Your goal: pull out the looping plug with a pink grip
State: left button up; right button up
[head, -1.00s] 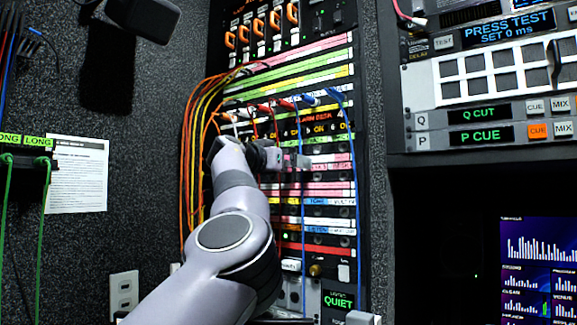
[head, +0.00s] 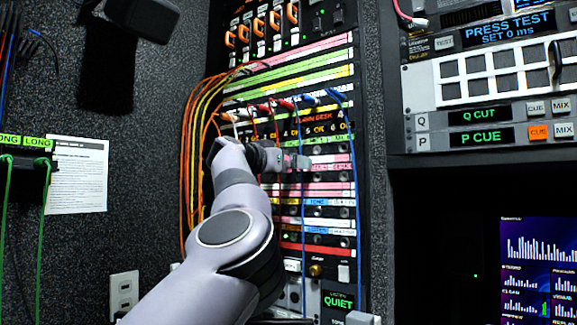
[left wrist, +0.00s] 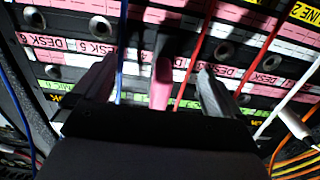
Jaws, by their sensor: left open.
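The plug with a pink grip (left wrist: 160,85) stands out from a pink-labelled row of the patch panel in the left wrist view. My left gripper (left wrist: 158,92) is open, with one finger on each side of the pink grip and visible gaps between. In the head view my left gripper (head: 299,162) is at the panel face, and a bit of the pink grip (head: 288,160) shows beside it. The dark body of the plug runs up to the panel.
The patch panel (head: 290,72) has several labelled rows. Orange and yellow cables (head: 190,150) hang on its left, and a blue cable (head: 356,180) on its right. In the left wrist view a red cable (left wrist: 195,50) and a blue cable (left wrist: 121,45) pass near the fingers.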

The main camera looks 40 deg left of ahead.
pick_arm(q)
grip_shut()
jog(key=shift+s+f+b, duration=0.1)
jog(key=shift+s+b, duration=0.05)
jog(key=shift+b, duration=0.2)
jog(key=shift+s+d+b, duration=0.15)
jog(key=shift+s+b, duration=0.8)
jog(key=shift+s, duration=0.5)
jog(key=shift+s+d+b, duration=0.15)
jog(key=shift+s+b, duration=0.8)
jog(key=shift+s, duration=0.45)
jog(key=shift+s, duration=0.15)
jog(key=shift+s+d+b, duration=0.2)
jog(key=shift+s+b, duration=0.6)
jog(key=shift+s, duration=0.5)
